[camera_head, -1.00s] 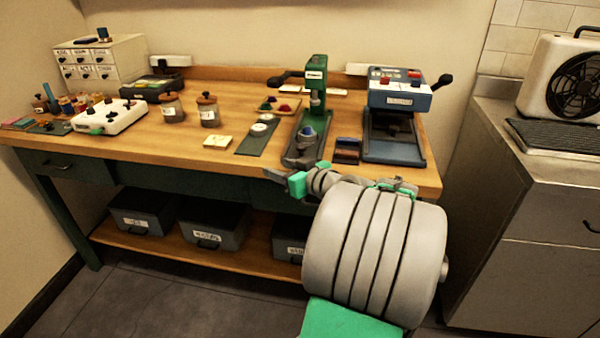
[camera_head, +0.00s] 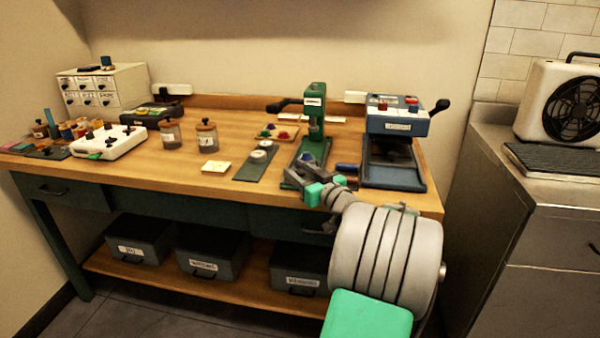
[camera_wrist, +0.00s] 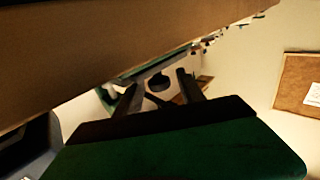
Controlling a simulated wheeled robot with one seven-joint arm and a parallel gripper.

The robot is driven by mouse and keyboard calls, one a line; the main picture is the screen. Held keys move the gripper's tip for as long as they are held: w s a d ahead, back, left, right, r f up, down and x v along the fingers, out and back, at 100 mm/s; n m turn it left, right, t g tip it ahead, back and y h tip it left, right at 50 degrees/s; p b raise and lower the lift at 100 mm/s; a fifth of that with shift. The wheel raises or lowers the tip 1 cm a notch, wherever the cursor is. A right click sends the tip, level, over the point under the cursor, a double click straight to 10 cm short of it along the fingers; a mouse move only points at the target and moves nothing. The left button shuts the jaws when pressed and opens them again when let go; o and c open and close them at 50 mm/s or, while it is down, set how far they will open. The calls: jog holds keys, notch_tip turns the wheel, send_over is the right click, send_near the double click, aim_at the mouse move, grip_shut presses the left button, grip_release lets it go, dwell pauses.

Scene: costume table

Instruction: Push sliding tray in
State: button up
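The green press (camera_head: 315,115) stands near the right end of the wooden table. Its long base runs toward the front edge, with a small blue-purple piece (camera_head: 306,156) on it. I cannot clearly make out the sliding tray; the base's front end is partly hidden by my gripper. My gripper (camera_head: 298,175) is at the front of the press base, over the table's front edge. In the wrist view my gripper (camera_wrist: 158,92) has its two dark fingers apart, with a dark round thing (camera_wrist: 158,82) showing beyond and between them. I cannot tell whether the fingers touch anything.
A blue machine (camera_head: 397,122) with a lever stands right of the press. The table's front edge (camera_head: 240,188) runs below my gripper. Grey bins (camera_head: 215,253) fill the shelf.

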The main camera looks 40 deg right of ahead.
grip_shut()
dwell(1.3)
